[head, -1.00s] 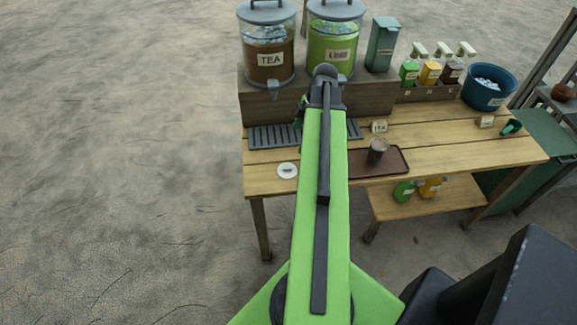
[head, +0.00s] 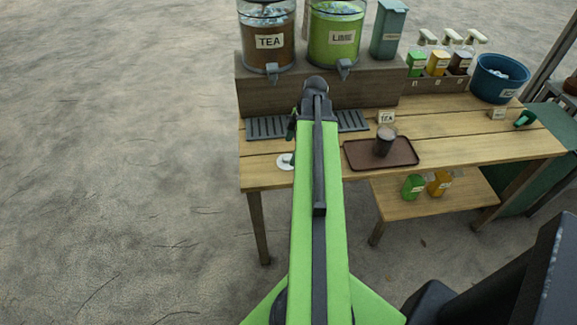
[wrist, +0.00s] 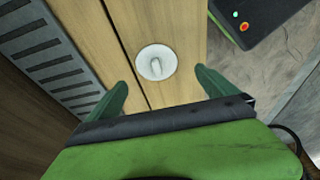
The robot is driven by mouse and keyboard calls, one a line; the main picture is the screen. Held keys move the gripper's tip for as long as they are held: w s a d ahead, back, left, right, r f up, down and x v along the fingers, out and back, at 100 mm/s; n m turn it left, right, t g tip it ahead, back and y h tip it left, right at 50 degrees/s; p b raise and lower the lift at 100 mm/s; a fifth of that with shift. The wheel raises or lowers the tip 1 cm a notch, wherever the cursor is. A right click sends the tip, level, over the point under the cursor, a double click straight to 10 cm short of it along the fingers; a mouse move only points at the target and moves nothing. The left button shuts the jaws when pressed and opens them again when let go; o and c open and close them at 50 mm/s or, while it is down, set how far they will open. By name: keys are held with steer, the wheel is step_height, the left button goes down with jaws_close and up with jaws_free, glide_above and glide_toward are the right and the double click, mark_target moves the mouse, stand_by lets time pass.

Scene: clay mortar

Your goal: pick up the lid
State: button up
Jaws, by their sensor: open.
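The lid is a small white disc with a raised knob. In the head view the lid (head: 284,162) lies flat on the wooden table near its left front edge, partly hidden by my gripper. In the wrist view the lid (wrist: 156,62) lies on the planks just beyond my fingertips, roughly centred between them. My gripper (wrist: 160,85) is open, with its two green fingers spread wide and nothing between them. In the head view my gripper (head: 292,142) shows only in part beside my arm, at the lid.
A dark slatted drip tray (head: 268,127) lies behind the lid. A brown tray (head: 360,154) with a dark cup (head: 385,141) stands to the right. Tea (head: 268,45) and green drink (head: 335,40) dispensers stand on a raised shelf behind. The table's front edge is close to the lid.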

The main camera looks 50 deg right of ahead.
mark_target(288, 157)
steer(key=b+x, duration=0.5)
steer(key=shift+w+d+f, duration=0.1)
steer(key=shift+d+f, duration=0.1)
steer(key=shift+f, duration=0.05)
steer(key=shift+r, duration=0.2)
steer(key=shift+c, duration=0.3)
steer(key=c, duration=1.4)
